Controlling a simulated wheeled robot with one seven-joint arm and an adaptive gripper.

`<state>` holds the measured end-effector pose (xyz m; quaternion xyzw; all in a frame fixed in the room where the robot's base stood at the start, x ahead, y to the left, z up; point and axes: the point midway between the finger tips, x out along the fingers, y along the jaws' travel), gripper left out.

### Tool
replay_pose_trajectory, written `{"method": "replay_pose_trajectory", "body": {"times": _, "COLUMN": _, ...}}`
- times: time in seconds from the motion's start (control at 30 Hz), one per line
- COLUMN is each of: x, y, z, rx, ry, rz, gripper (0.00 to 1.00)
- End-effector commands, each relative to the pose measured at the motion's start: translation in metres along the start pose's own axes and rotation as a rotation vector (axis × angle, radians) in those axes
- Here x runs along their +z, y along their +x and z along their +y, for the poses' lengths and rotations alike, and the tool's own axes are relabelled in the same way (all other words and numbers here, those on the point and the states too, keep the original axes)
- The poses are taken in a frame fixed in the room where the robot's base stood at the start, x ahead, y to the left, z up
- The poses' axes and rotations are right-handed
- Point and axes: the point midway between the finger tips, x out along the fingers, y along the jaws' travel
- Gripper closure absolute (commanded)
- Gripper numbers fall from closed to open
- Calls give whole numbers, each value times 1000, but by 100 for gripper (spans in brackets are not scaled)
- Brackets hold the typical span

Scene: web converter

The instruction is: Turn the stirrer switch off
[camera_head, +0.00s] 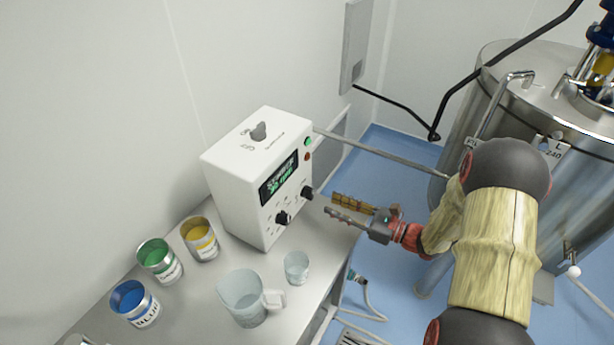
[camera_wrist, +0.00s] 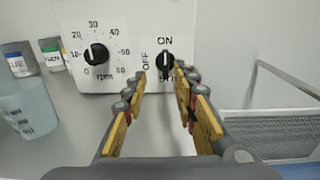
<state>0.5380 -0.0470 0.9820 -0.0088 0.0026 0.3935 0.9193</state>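The white stirrer control box (camera_head: 236,186) stands on the bench with a lit green display (camera_head: 279,179) on its front. The stirrer switch (camera_head: 307,193) is a black knob low on that front. In the wrist view the switch (camera_wrist: 165,63) has OFF printed at its left and ON above it, and it stands upright, in line with ON. My gripper (camera_head: 330,204) is open and empty, in front of the switch and apart from it. In the wrist view my gripper (camera_wrist: 158,88) has its fingers spread, with the switch between and beyond the fingertips.
An rpm dial (camera_wrist: 97,54) sits left of the switch, pointing near 0. A clear jug (camera_head: 243,300) and a small beaker (camera_head: 297,267) stand below the box. Blue (camera_head: 133,303), green (camera_head: 159,260) and yellow (camera_head: 199,238) paint cans stand left. A steel tank (camera_head: 480,110) is at right.

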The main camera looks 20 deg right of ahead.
Motion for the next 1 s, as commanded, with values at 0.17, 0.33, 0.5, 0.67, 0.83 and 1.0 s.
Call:
{"method": "replay_pose_trajectory", "body": {"times": 0.17, "x": -4, "y": 4, "z": -6, "rx": -26, "ry": 17, "rz": -11, "gripper": 72}}
{"method": "replay_pose_trajectory", "body": {"times": 0.33, "x": -4, "y": 28, "z": -5, "rx": -20, "ry": 17, "rz": -11, "gripper": 72}}
{"method": "replay_pose_trajectory", "body": {"times": 0.5, "x": -4, "y": 54, "z": -6, "rx": -20, "ry": 15, "rz": -10, "gripper": 72}}
{"method": "replay_pose_trajectory", "body": {"times": 0.67, "x": -3, "y": 70, "z": -7, "rx": -22, "ry": 15, "rz": -10, "gripper": 72}}
{"method": "replay_pose_trajectory", "body": {"times": 0.83, "x": -2, "y": 75, "z": -7, "rx": -24, "ry": 16, "rz": -10, "gripper": 72}}
{"method": "replay_pose_trajectory", "body": {"times": 1.0, "x": -2, "y": 75, "z": -7, "rx": -24, "ry": 16, "rz": -10, "gripper": 72}}
